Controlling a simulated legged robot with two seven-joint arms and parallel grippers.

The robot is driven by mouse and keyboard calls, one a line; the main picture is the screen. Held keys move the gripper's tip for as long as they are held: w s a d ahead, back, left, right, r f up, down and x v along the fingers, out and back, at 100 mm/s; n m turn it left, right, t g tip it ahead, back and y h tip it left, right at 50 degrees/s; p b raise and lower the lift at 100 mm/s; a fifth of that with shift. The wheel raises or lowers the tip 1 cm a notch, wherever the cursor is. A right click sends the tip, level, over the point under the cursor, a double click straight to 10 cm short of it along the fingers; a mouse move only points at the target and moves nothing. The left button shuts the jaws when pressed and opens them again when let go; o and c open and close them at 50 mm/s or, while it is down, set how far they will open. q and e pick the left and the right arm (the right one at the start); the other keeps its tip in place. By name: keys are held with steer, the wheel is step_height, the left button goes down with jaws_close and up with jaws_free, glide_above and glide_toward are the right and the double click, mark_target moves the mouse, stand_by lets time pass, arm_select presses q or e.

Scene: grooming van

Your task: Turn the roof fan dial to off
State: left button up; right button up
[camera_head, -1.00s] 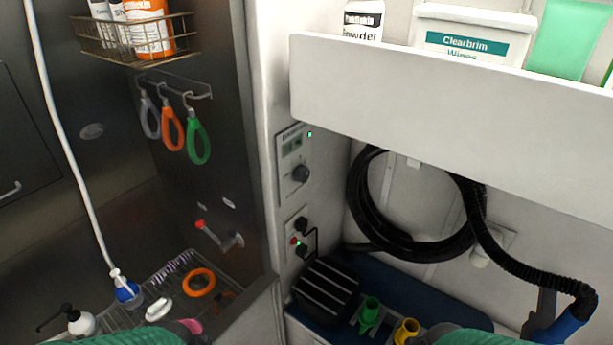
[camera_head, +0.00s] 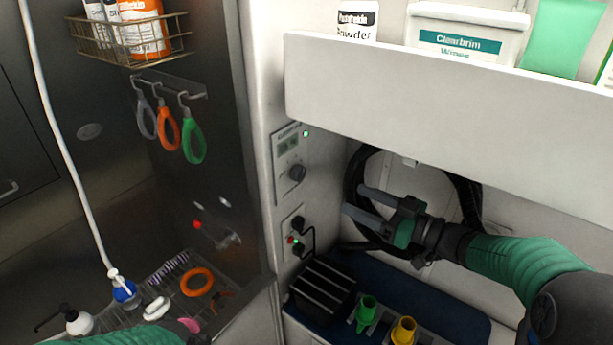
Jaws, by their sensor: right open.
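The pointer setting is too small to read. My right gripper (camera_head: 362,203) is open and empty, to the right of and a little below the knob, apart from it, with its fingers pointing left toward the wall. My left arm (camera_head: 150,337) shows only as a green sleeve at the bottom edge; its gripper is out of view.
A lower panel (camera_head: 294,236) holds plugs and a cable. A white shelf (camera_head: 440,95) overhangs on the right. A black hose (camera_head: 356,180) hangs behind my right gripper. A black ribbed box (camera_head: 322,286) and green and yellow nozzles (camera_head: 403,332) stand below.

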mark_target(302, 176)
steer(key=p+x, duration=0.3)
steer(key=x, duration=1.1)
steer(key=shift+w+a, duration=0.15)
steer(key=shift+a, duration=0.05)
steer(key=shift+w+a+f, duration=0.1)
steer(key=shift+w+a, duration=0.25)
jaws_close()
